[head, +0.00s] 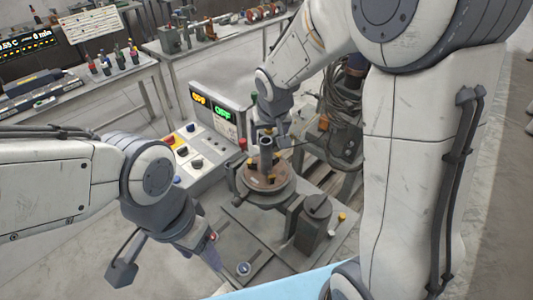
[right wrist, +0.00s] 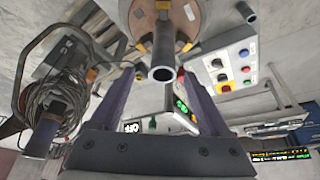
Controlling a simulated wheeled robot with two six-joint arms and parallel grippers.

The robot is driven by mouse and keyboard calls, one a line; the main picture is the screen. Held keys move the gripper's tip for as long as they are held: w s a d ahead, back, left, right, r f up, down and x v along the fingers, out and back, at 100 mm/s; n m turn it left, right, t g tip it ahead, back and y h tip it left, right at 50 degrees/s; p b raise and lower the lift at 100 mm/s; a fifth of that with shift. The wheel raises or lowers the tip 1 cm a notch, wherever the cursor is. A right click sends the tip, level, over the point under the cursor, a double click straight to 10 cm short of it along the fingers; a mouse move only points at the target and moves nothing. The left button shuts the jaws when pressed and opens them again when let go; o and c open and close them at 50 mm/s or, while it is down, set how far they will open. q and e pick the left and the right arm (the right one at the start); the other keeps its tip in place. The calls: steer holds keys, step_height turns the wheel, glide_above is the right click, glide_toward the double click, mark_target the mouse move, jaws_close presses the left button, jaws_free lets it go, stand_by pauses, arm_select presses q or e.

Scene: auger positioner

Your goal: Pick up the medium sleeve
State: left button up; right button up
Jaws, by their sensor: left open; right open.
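A grey, open-ended sleeve (head: 266,153) stands upright in the middle of the round brown plate (head: 262,181). In the right wrist view the sleeve (right wrist: 163,68) shows end-on between my two fingers, with gaps on both sides. My right gripper (head: 277,138) is open above and around the sleeve's top, not closed on it. It also shows in the right wrist view (right wrist: 161,100). I cannot tell from size alone which tube is the medium one.
Yellow-tipped clamps surround the sleeve on the plate. A control panel (head: 198,150) with buttons and green readouts stands left of it. A coiled hose (head: 343,95) hangs on a machine at right. Workbenches with tools are behind.

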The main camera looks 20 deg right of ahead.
mark_target(266, 142)
steer(key=p+x, duration=0.1)
steer(key=x, duration=0.3)
steer(key=shift+a+f, duration=0.15)
steer(key=shift+f, duration=0.1)
